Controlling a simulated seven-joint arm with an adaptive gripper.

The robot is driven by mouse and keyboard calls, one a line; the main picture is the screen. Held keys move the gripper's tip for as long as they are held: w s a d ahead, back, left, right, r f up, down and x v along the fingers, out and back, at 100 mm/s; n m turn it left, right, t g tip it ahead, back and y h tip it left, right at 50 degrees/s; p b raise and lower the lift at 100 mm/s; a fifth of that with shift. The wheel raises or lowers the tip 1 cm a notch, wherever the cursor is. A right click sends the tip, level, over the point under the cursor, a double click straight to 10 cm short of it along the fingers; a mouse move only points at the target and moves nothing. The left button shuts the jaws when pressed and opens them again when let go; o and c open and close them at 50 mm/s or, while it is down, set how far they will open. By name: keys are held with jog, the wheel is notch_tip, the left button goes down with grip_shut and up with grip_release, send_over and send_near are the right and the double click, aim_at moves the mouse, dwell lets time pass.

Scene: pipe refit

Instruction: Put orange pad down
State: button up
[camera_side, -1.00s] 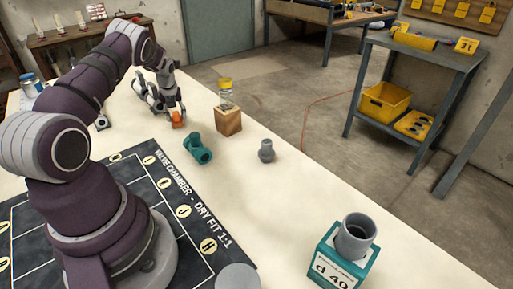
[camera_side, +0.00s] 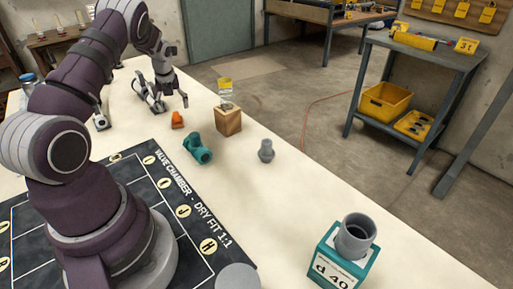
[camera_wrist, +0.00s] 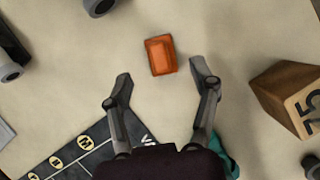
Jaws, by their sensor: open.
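The orange pad (camera_side: 178,119) lies on the cream tabletop, beyond the dark mat and to the left of the wooden block. In the wrist view the orange pad (camera_wrist: 161,55) shows as a small block, just beyond the fingertips and between their lines. My gripper (camera_side: 169,103) is open and empty, raised above the table over the pad's far side. In the wrist view my gripper (camera_wrist: 161,75) has its two fingers spread wide, and neither touches the pad.
A teal pipe fitting (camera_side: 197,150), a wooden block (camera_side: 228,121) and a grey fitting (camera_side: 266,150) stand near the pad. A teal block with a grey pipe ring (camera_side: 343,262) is at the front right. The dark valve chamber mat (camera_side: 137,170) lies around my base.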

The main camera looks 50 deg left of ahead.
jog(key=w+d+r+n+t+h, duration=0.1)
jog(key=d+r+n+t+h, duration=0.1)
jog(key=d+r+n, duration=0.95)
jog(key=s+d+r+n+t+h, duration=0.1)
jog(key=s+d+n, duration=0.3)
jog(key=d, duration=0.6)
jog(key=s+d+r+n+h, duration=0.1)
jog(key=s+d+r+n, duration=0.2)
jog(key=d, duration=0.7)
jog(key=s+n, duration=0.2)
jog(key=n, duration=0.2)
jog(key=shift+r+t, duration=0.2)
jog(key=shift+t, duration=0.2)
